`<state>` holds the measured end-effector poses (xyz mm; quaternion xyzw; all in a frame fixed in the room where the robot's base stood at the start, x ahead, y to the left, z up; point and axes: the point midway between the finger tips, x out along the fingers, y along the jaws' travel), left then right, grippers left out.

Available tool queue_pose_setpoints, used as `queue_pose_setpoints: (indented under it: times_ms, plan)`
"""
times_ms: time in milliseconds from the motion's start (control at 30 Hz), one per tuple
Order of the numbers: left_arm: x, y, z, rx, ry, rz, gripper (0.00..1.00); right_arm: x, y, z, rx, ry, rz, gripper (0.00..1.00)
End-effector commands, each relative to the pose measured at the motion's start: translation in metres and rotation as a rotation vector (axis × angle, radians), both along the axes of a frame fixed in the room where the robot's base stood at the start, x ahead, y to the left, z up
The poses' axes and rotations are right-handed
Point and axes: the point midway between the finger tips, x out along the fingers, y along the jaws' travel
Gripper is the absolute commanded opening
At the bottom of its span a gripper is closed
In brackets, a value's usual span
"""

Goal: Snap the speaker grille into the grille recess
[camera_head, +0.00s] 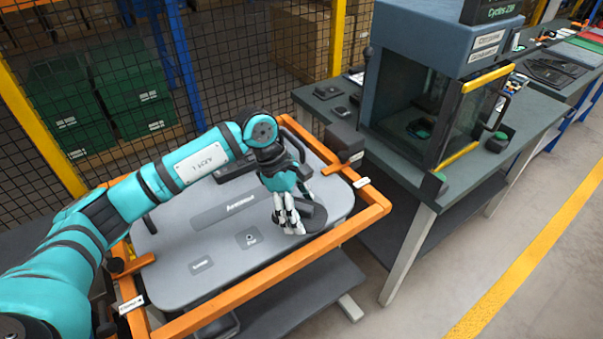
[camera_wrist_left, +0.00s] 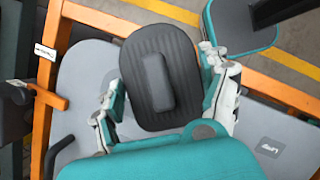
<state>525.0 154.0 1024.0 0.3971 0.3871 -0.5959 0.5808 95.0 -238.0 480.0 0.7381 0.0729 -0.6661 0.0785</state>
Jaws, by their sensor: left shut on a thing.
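The speaker grille (camera_head: 313,216) is a dark ribbed oval with a raised bar on its face; it fills the middle of the left wrist view (camera_wrist_left: 176,50). My left gripper (camera_head: 289,224) is shut on it, with one finger at each side of the oval in the left wrist view (camera_wrist_left: 163,98). The grille is at the right end of the grey door panel (camera_head: 175,238), over or against its face. I cannot tell whether the grille sits flush. My right gripper is not in view.
An orange frame (camera_head: 262,281) surrounds the panel, with small clamps on its sides. A dark box (camera_head: 343,143) stands at the frame's upper right corner. A bench with a glass-fronted machine (camera_head: 430,75) stands to the right. A mesh fence (camera_head: 240,50) runs behind. The lower panel face is clear.

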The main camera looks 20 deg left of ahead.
Motion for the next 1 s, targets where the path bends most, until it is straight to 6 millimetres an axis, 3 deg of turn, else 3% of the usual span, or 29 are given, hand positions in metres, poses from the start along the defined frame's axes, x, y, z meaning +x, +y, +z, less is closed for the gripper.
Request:
queue_pose_setpoints:
  times_ms: [33, 167, 400, 567, 1000]
  plan:
    - [0.012, -0.001, 0.006, -0.003, 0.001, 0.151, 0.39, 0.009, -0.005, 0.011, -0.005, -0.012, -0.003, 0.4]
    - [0.042, 0.004, 0.008, -0.001, 0.001, 0.508, 0.39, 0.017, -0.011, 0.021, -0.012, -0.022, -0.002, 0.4]
    - [0.071, 0.014, 0.008, 0.004, 0.001, 0.886, 0.39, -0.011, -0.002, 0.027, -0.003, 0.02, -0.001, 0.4]
    - [0.075, 0.016, 0.004, 0.005, 0.001, 0.946, 0.39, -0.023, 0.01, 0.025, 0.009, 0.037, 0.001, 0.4]
    - [0.074, 0.016, -0.034, 0.004, 0.003, 0.946, 0.39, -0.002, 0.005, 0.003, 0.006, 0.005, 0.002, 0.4]
